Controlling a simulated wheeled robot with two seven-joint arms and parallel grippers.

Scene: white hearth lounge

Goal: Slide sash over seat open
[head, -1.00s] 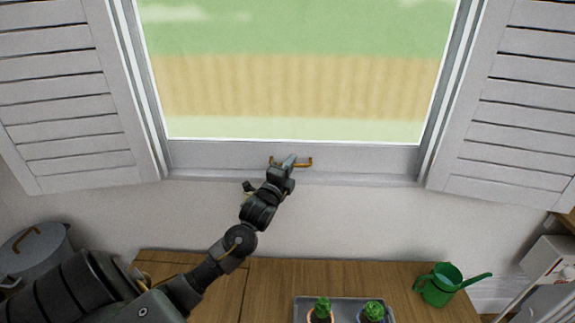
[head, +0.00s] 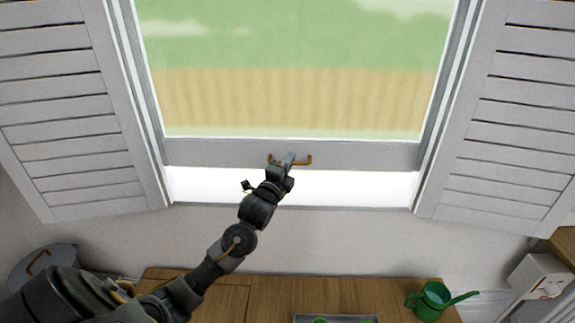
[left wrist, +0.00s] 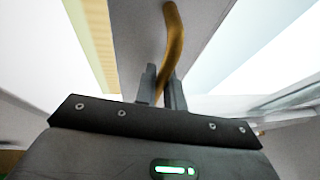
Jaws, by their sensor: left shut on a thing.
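The window sash (head: 350,154) is a grey-white frame around a glass pane, with a bright white gap (head: 345,188) between its bottom rail and the sill (head: 330,208). A brass handle (head: 304,161) sits on the bottom rail. My left gripper (head: 287,161) is shut on the handle near its middle. In the left wrist view the brass handle (left wrist: 173,40) runs down between my two gripper fingers (left wrist: 163,90). My right gripper is in neither view.
White louvred shutters stand open on the left (head: 70,110) and right (head: 500,120). A wooden seat top (head: 260,290) below holds a green watering can (head: 432,302) and a grey tray (head: 338,318) with plants.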

